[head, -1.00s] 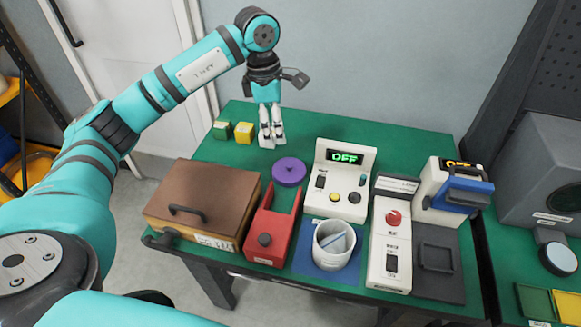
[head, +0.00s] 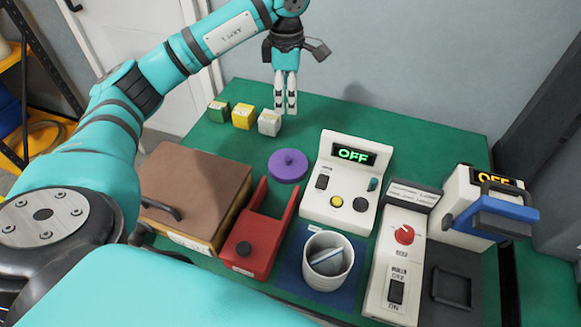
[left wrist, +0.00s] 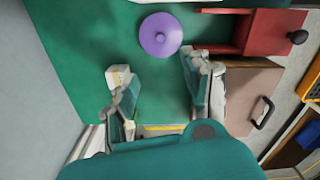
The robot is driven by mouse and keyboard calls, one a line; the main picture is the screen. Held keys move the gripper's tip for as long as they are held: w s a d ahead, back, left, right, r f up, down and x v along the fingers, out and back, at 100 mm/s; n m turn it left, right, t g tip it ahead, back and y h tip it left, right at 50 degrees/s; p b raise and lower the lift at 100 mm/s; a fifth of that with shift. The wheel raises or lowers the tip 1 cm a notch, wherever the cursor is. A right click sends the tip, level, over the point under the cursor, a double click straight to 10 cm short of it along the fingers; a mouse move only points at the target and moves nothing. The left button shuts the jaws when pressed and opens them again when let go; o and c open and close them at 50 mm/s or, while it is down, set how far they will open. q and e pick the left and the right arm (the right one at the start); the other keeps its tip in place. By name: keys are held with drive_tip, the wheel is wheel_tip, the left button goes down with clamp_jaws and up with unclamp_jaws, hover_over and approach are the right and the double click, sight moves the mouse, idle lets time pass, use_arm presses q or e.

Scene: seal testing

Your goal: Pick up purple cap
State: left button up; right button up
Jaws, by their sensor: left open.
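The purple cap (head: 287,165) is a round disc with a small knob, lying flat on the green table (head: 400,130). In the left wrist view the purple cap (left wrist: 161,35) lies beyond my fingertips, nearer the right finger. My left gripper (head: 285,108) points down above the back of the table, behind the cap and apart from it. In the left wrist view my left gripper (left wrist: 158,80) has its fingers spread, with only green table between them. My right gripper is in neither view.
Green, yellow (head: 243,116) and white (head: 269,122) blocks stand left of the gripper. A brown-lidded box (head: 190,190), a red holder (head: 255,240), a white OFF device (head: 340,190) and a white cup (head: 328,262) surround the cap.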

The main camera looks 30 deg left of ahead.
use_arm(q)
wheel_tip(320, 180, down, 3)
drive_tip(key=b, duration=0.2)
drive_tip(key=p, duration=0.3)
hover_over(289, 158)
drive_tip(key=f, duration=1.1)
drive_tip(key=shift+w+a+f, duration=0.15)
drive_tip(key=shift+a+f, duration=0.05)
drive_tip(key=shift+f, duration=0.1)
wheel_tip(289, 158, down, 4)
drive_tip(key=shift+d+f+p, duration=0.15)
drive_tip(key=shift+f+p, duration=0.1)
drive_tip(key=shift+p, duration=0.5)
drive_tip(key=shift+f, duration=0.6)
clamp_jaws()
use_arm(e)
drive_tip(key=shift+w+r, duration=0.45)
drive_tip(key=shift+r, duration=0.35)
